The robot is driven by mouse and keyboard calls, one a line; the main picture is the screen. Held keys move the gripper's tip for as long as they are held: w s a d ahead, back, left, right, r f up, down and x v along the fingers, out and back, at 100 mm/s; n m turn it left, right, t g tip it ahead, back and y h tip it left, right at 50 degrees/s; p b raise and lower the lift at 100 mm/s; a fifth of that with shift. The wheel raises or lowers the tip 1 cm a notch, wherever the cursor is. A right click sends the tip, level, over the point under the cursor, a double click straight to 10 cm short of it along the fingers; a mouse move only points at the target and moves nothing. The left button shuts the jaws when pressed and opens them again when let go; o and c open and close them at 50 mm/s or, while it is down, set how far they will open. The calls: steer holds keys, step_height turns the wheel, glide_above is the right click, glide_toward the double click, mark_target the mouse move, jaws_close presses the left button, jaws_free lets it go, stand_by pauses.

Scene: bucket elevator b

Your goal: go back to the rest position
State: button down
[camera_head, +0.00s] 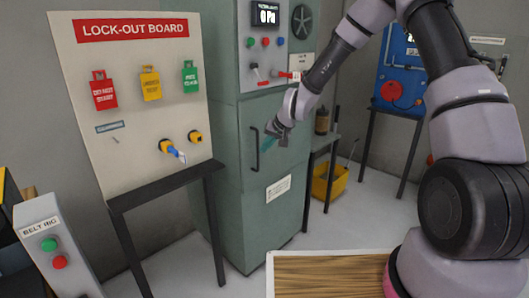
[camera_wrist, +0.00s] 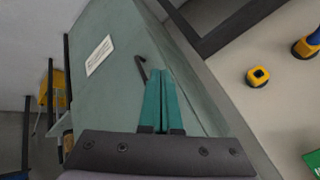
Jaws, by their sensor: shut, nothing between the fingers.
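My gripper (camera_head: 270,133) is in front of the green-grey cabinet (camera_head: 228,180) in the head view, near the cabinet's dark vertical handle (camera_head: 256,148). In the wrist view the two teal fingers (camera_wrist: 162,90) lie side by side, shut with nothing between them. A dark handle (camera_wrist: 140,66) shows just beside the fingertips there. I cannot tell whether the fingers touch it. My arm reaches in from the right side of the head view.
The lock-out board (camera_head: 128,120) on a dark stand holds red, yellow and green tags. A belt rig box (camera_head: 52,245) is at lower left. A blue panel (camera_head: 402,78), a yellow bin (camera_head: 328,182) and a wooden-topped surface (camera_head: 325,275) stand right of the board.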

steer(key=s+d+r+h, duration=0.1)
steer(key=s+d+r, duration=0.35)
steer(key=r, duration=0.35)
steer(key=s+d+r, duration=0.3)
steer(key=d+r, duration=0.2)
steer(key=r, duration=0.2)
steer(key=s+d+r+h, duration=0.1)
steer(key=s+d+r, duration=0.35)
steer(key=r, duration=0.35)
steer(key=s+d+r+m, duration=0.1)
steer(key=s+d+r, duration=0.1)
steer(key=s, duration=0.4)
steer(key=s+d+r+m+t, duration=0.1)
steer(key=s+d+r, duration=0.2)
steer(key=s+d, duration=0.2)
steer(key=s+d+r+m+h, duration=0.1)
steer(key=s+d+r+m, duration=0.1)
steer(key=s, duration=0.6)
steer(key=shift+d+r+t, duration=0.4)
steer(key=shift+d+r, duration=0.25)
steer(key=shift+d, duration=0.4)
steer(key=shift+s, duration=0.1)
